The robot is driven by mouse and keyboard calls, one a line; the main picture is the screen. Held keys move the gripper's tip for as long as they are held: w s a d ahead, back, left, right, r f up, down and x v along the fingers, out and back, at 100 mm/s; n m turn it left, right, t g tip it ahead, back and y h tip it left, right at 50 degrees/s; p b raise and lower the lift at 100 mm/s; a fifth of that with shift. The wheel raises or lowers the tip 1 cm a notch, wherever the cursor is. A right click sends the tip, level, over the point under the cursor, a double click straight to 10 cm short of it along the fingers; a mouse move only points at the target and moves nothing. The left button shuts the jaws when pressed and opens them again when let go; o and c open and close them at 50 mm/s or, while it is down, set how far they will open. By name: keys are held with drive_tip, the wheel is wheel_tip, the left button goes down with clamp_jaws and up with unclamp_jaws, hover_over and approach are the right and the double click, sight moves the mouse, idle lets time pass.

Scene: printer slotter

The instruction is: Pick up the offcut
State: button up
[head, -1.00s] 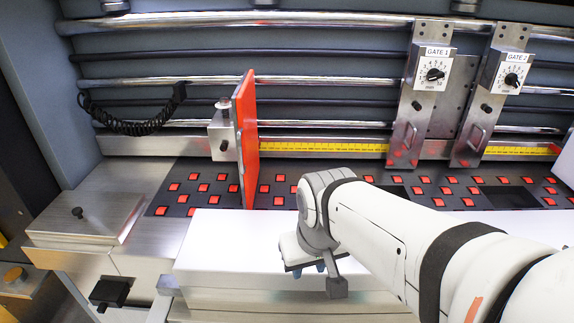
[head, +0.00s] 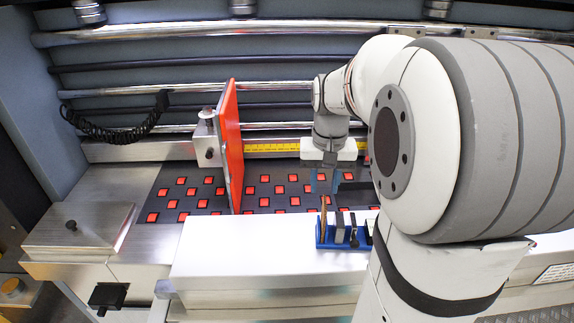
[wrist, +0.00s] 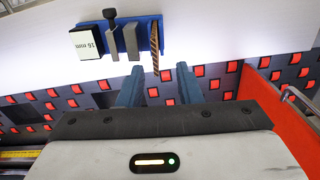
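A thin brown strip with a striped edge, which looks like the cardboard offcut (head: 323,219), stands upright at the left end of a blue rack (head: 329,243) on the white ledge. In the wrist view the offcut (wrist: 155,50) is at the right end of the blue rack (wrist: 129,38). My gripper (wrist: 160,84) is open and empty. Its two blue fingers point toward the rack, with the offcut's lower end in line with the gap between them but apart from both. In the head view my gripper (head: 326,183) hangs behind the rack, above the dark bed.
Grey gauge blocks (wrist: 132,42) and a block marked 16 mm (wrist: 85,41) share the rack. A red upright plate (head: 230,145) stands left of my gripper. The white ledge (head: 220,240) is clear left of the rack. My arm hides the right side.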

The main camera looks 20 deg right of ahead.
sight(325, 202)
drive_tip(key=shift+w+d, duration=0.25)
drive_tip(key=shift+d, duration=0.15)
drive_tip(key=shift+f, duration=0.4)
drive_tip(key=f, duration=0.3)
drive_tip(key=f+p, duration=0.1)
drive_tip(key=f, duration=0.2)
drive_tip(key=shift+s+f, duration=0.2)
drive_tip(key=shift+f, duration=0.2)
drive_tip(key=shift+c, duration=0.4)
clamp_jaws()
